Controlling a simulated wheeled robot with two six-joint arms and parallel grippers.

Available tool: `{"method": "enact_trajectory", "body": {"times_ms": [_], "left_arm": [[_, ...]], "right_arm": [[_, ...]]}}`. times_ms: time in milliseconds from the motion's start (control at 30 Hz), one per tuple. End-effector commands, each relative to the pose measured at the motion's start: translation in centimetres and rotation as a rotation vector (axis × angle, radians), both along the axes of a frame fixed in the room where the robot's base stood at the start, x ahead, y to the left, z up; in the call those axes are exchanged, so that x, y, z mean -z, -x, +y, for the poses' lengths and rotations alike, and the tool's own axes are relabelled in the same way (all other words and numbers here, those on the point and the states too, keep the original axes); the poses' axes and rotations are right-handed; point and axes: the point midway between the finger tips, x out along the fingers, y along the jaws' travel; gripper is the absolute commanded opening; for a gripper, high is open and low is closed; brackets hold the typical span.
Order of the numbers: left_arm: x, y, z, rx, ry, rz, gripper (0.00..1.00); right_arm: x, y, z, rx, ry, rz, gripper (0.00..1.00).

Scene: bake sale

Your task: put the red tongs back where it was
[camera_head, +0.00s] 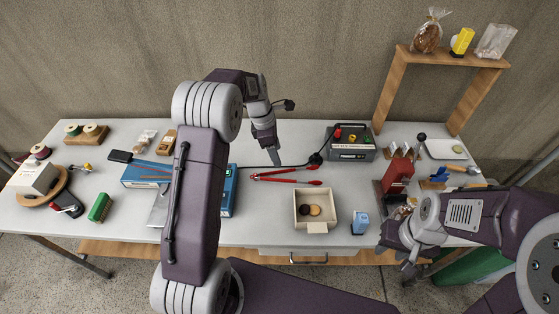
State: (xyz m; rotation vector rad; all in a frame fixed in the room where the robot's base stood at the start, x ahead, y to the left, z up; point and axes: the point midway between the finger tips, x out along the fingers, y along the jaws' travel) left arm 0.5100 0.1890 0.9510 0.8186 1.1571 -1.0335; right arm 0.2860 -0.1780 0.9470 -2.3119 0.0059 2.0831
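The red tongs (288,177) lie on the white table near its middle, with their two long arms spread slightly apart and pointing left and right. My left gripper (272,153) hangs just behind and to the left of the tongs, pointing down, and appears apart from them. It is seen edge-on, so its finger gap is not clear. My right gripper (402,258) is low at the table's front right edge, away from the tongs. Its fingers are small and partly hidden by its own wrist. My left arm covers part of the table left of the tongs.
A wooden box (301,222) with small round items stands in front of the tongs. A grey crate (350,153) is behind right, with a black cable near it. A blue box (229,190) lies left. A red device (398,174) and a wooden shelf (452,59) stand right.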

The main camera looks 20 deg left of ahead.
Motion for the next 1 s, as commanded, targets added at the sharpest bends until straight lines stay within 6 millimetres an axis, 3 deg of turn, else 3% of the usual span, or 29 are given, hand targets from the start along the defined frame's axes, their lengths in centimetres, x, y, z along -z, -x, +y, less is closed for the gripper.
{"method": "enact_trajectory", "body": {"times_ms": [167,267,367,500,600,700,800,1000], "left_arm": [[-0.7,0.0,0.2,0.001,0.000,-0.001,0.55],[-0.9,1.3,-0.1,0.111,-0.026,-0.022,0.55],[-1.2,5.5,-0.6,0.466,-0.102,-0.084,0.55],[-1.0,13.4,-1.0,1.123,-0.221,-0.172,0.55],[-0.5,18.1,-1.1,1.509,-0.274,-0.213,0.55],[0.1,21.1,-1.1,1.756,-0.300,-0.233,0.55],[0.3,22.3,-1.0,1.859,-0.309,-0.241,0.55],[0.4,22.4,-1.0,1.868,-0.308,-0.241,0.55]], "right_arm": [[0.0,0.0,0.0,0.000,0.000,0.000,0.36],[0.0,0.0,0.0,0.000,0.000,0.000,0.36],[0.0,0.0,0.0,0.000,0.000,0.000,0.36],[0.0,0.0,0.0,0.000,0.000,0.000,0.36],[0.0,0.0,0.0,0.000,0.000,0.000,0.36],[0.0,0.0,0.0,0.000,0.000,0.000,0.36],[0.0,0.0,0.0,0.000,0.000,0.000,0.36],[0.0,0.0,0.0,0.000,0.000,0.000,0.36]]}}
